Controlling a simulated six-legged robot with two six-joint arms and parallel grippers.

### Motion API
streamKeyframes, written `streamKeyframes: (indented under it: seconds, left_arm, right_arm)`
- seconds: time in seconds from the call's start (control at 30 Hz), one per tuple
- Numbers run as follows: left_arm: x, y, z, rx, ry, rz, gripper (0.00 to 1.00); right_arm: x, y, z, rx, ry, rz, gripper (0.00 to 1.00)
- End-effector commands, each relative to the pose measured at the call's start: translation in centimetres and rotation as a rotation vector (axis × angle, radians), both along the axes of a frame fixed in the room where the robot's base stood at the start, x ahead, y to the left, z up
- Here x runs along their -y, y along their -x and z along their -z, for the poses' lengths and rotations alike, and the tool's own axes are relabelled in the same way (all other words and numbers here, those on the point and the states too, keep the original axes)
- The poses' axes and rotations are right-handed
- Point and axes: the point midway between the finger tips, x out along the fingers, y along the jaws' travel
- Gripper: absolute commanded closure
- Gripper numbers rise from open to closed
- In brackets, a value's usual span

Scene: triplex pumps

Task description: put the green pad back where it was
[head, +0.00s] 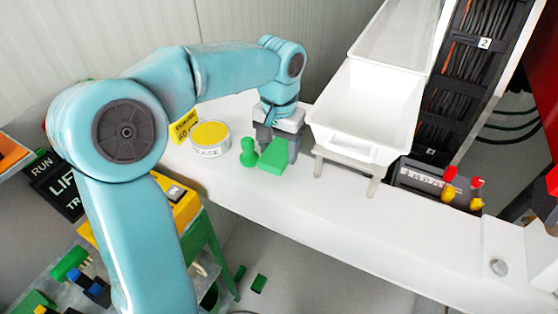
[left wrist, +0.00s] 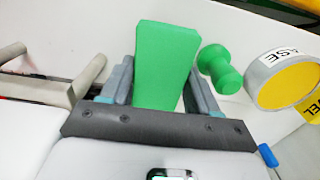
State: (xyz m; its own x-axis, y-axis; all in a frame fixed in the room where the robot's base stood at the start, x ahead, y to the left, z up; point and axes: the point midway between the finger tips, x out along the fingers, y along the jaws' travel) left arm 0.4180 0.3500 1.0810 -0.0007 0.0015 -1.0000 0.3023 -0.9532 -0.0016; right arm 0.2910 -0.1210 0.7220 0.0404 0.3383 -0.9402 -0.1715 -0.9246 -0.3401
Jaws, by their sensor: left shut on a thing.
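The green pad (head: 274,156) is a flat-faced green block over the white bench (head: 310,217) in the head view. My left gripper (head: 276,150) points down and is shut on it. In the left wrist view the pad (left wrist: 165,60) stands between the two fingers of my left gripper (left wrist: 155,85). I cannot tell whether the pad touches the bench. My right gripper does not show.
A green knobbed peg (head: 248,153) stands close left of the pad. A grease tin with a yellow top (head: 210,137) is further left, by a yellow label (head: 184,126). A white bin (head: 368,108) stands on legs close right. The bench front is clear.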

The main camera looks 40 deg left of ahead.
Motion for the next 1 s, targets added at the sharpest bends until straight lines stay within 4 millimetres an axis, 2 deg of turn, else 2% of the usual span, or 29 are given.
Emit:
streamKeyframes:
  seconds: [0.2,0.27,0.67,0.7,0.73,1.0]
  left_arm:
    - [-0.1,-0.1,3.5,-0.004,-0.001,-0.001,0.68]
    - [-0.2,-0.1,4.0,-0.003,0.0,-0.001,0.68]
    - [-0.1,-0.1,4.7,-0.001,0.0,0.0,0.68]
    - [-0.1,-0.1,4.7,-0.001,0.0,0.0,0.36]
    - [-0.1,-0.1,4.6,-0.001,0.0,0.0,0.29]
    - [-0.1,-0.1,4.5,-0.001,0.0,0.0,0.29]
  right_arm:
    - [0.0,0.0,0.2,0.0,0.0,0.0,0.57]
    - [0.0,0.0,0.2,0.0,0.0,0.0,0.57]
    - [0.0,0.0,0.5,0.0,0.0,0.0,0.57]
    - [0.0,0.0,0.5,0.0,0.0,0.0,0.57]
    - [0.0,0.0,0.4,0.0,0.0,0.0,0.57]
    - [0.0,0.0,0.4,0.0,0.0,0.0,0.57]
